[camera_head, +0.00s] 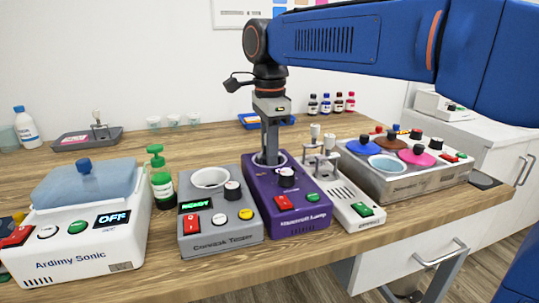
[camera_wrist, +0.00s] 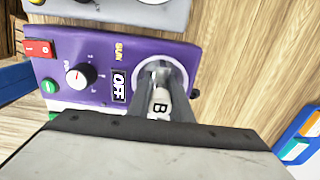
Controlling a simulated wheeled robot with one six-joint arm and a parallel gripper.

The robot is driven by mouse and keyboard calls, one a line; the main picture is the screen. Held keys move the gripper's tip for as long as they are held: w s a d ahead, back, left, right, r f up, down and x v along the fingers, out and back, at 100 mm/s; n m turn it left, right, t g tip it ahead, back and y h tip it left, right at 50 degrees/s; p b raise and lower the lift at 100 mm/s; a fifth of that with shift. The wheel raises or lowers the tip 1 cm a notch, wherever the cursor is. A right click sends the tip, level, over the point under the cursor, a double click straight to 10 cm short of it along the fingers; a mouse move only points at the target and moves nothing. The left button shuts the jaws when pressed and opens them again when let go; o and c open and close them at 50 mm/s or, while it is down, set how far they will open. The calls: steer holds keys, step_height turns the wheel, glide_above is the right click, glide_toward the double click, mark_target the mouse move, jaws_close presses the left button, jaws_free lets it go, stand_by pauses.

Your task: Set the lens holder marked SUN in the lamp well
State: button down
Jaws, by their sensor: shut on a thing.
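The lamp unit is a purple box (camera_head: 290,205) with a round, light-rimmed well (camera_head: 283,157) at its back. It also shows in the wrist view (camera_wrist: 98,88), with a display reading OFF and the well (camera_wrist: 139,72) at its right end. My gripper (camera_head: 268,157) points straight down at the well, fingertips at or inside its rim. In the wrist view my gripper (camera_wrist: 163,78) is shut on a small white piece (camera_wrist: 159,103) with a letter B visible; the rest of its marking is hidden. I cannot read SUN on it. Its depth in the well is unclear.
A grey unit (camera_head: 222,226) with a white-rimmed well stands close left of the lamp. A white unit with small metal posts (camera_head: 352,208) stands close right, then a grey box with coloured lids (camera_head: 402,184). A white sonic bath (camera_head: 75,235) is far left.

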steer(key=shift+f, duration=0.1)
steer(key=c, duration=1.5)
jaws_free()
steer(key=shift+o, duration=0.5)
steer(key=shift+o, duration=0.5)
steer(key=shift+r, duration=3)
